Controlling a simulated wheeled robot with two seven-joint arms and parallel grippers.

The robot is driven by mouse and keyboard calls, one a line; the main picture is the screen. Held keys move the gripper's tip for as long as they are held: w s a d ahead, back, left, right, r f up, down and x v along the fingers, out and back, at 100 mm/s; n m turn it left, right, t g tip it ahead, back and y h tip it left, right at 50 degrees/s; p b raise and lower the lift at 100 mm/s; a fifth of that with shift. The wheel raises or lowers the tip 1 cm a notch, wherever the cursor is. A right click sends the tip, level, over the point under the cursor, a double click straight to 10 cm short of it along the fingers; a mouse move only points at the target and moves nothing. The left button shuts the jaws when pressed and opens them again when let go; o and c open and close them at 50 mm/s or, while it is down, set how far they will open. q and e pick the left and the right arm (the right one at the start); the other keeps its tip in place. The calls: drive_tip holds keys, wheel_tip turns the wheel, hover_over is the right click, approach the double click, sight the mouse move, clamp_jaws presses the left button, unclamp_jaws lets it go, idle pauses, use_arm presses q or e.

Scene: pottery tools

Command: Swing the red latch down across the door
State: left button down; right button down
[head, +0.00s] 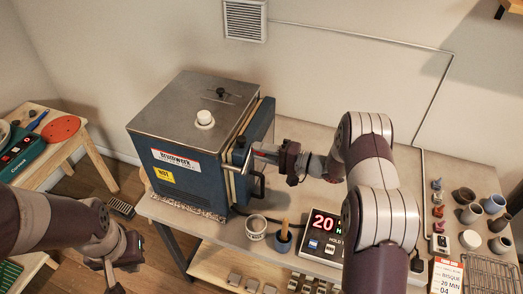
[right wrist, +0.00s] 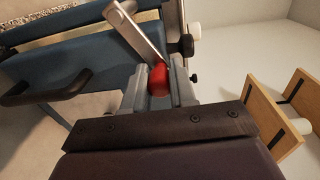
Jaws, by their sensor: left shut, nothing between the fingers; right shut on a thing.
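The blue kiln (head: 185,165) with a grey metal lid stands on the table, its door (head: 263,128) on the right side. The latch is a grey metal bar (right wrist: 135,33) with a red grip (right wrist: 158,80) at its end. My right gripper (head: 258,152) is at the door side, and in the right wrist view its fingers (right wrist: 158,88) are shut on the red grip. The bar slants up and left from the grip there. A dark door handle (head: 258,188) is below the gripper. My left gripper (head: 112,278) is shut and empty, low at the left, away from the kiln.
A controller with a red display (head: 325,225), a white cup (head: 256,227) and a tool pot (head: 284,240) stand near the table's front edge. Several small pots (head: 470,212) are at the right. A side table (head: 60,150) with a red disc is at the left.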

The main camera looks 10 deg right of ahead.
drive_tip(key=shift+w+d+f+m, duration=0.2)
drive_tip(key=shift+f+m, duration=0.6)
drive_tip(key=shift+m, duration=0.45)
drive_tip(key=shift+w+d+f+m, duration=0.15)
drive_tip(key=shift+f+m, duration=0.6)
drive_tip(key=shift+m, duration=0.5)
drive_tip(key=shift+a+f, duration=0.1)
drive_tip(key=shift+a, duration=0.05)
drive_tip(key=c, duration=0.9)
unclamp_jaws()
drive_tip(key=shift+b, duration=0.3)
drive_tip(key=b+v, duration=0.5)
drive_tip(key=v, duration=0.7)
drive_tip(key=shift+s+d, duration=0.1)
drive_tip(key=shift+d, duration=0.35)
